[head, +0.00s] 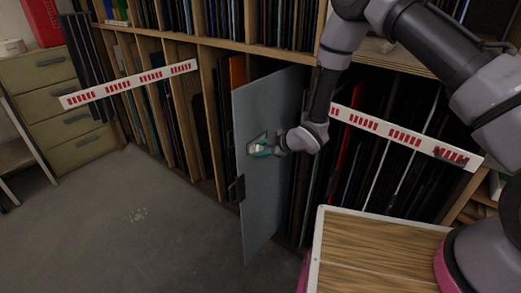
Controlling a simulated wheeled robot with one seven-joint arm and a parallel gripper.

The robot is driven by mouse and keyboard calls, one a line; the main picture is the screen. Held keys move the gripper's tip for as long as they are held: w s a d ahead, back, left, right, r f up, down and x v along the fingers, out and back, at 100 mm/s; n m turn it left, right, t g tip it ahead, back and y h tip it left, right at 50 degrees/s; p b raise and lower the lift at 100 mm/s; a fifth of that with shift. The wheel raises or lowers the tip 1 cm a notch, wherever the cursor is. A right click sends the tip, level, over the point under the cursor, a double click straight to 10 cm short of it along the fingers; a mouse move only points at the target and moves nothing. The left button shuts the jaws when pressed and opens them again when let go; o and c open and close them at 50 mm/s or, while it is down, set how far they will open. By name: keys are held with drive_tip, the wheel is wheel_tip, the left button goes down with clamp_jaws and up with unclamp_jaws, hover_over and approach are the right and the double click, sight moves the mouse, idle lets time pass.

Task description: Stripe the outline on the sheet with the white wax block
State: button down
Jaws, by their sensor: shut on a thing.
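A tall grey sheet (262,200) stands upright, pulled partly out of the wooden rack. A small outline (252,148) with a darker grey inside is on its face, partly hidden by my gripper. My gripper (262,149) reaches in from the right at the outline. It is shut on the small white wax block (258,147), which is mostly hidden between teal parts. The block is at the sheet's face; I cannot tell whether it touches. Any stripes inside the outline are too small to make out.
The wooden rack (205,120) behind holds many upright dark sheets. White bars with red marks cross it at left (130,83) and right (400,137). A wood-topped surface (365,255) with a white rim is at lower right. Grey floor (110,225) at left is clear.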

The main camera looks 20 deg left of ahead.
drive_tip(key=shift+w+a, duration=0.15)
drive_tip(key=shift+a, duration=0.2)
drive_tip(key=w+d, duration=0.3)
drive_tip(key=w, duration=0.3)
drive_tip(key=shift+w, duration=0.4)
idle(0.4)
drive_tip(key=shift+s, duration=0.1)
drive_tip(key=shift+s+a, duration=0.5)
drive_tip(key=shift+s, duration=0.6)
drive_tip(key=shift+s+a, duration=0.5)
drive_tip(key=shift+s, duration=0.65)
drive_tip(key=shift+s+a, duration=0.5)
drive_tip(key=shift+s, duration=0.6)
drive_tip(key=shift+d, duration=0.1)
drive_tip(key=shift+s+d, duration=0.4)
drive_tip(key=shift+d, duration=0.5)
drive_tip(key=shift+s+d, duration=0.35)
drive_tip(key=shift+d, duration=0.55)
drive_tip(key=shift+s+d, duration=0.4)
drive_tip(key=shift+d, duration=0.5)
drive_tip(key=d, duration=0.1)
drive_tip(key=s+d, duration=0.1)
drive_tip(key=shift+d, duration=0.4)
